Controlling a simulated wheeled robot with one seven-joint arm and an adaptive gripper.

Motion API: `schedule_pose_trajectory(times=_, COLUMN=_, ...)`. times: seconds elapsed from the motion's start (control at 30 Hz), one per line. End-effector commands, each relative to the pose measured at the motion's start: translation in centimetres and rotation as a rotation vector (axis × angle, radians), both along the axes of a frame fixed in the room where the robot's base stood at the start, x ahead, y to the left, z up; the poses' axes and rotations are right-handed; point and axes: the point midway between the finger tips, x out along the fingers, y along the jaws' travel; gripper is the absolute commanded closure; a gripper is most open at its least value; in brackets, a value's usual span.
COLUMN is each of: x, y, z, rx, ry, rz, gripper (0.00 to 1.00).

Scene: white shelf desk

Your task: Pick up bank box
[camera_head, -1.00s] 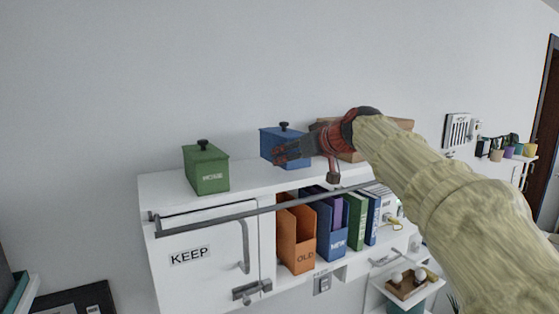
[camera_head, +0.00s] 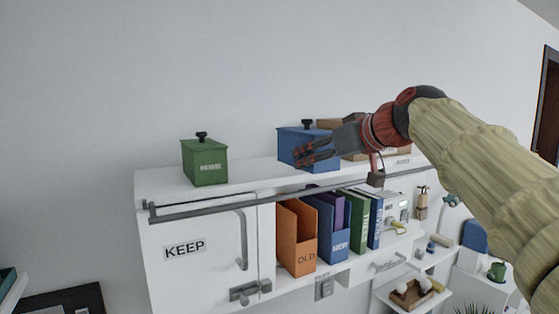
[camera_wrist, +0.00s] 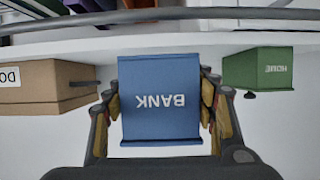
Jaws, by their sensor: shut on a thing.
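The bank box is a blue box with a black knob on its lid (camera_head: 290,143), on or just above the top of the white shelf desk. In the wrist view the box (camera_wrist: 160,92) shows upside down with the word BANK facing me. My gripper (camera_head: 308,156) reaches in from the right in the head view, its fingers in front of the box. In the wrist view my gripper (camera_wrist: 163,105) has its fingers on both sides of the box, shut on it. Whether the box's bottom touches the shelf top is hard to tell.
A green box labelled HOME (camera_head: 205,163) stands to the left on the shelf top (camera_head: 250,175). A brown box (camera_wrist: 45,86) stands on the other side. A grey rail (camera_head: 250,208) runs along the front edge. Orange (camera_head: 297,238) and blue file holders stand below.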

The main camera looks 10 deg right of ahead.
Motion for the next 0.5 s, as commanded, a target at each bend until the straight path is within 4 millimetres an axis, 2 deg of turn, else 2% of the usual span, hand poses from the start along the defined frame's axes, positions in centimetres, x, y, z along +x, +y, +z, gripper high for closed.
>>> schedule_pose_trajectory(times=0.5, x=-5.4, y=-1.8, z=-0.1, rx=-0.002, ry=-0.003, rz=-0.002, gripper=0.69)
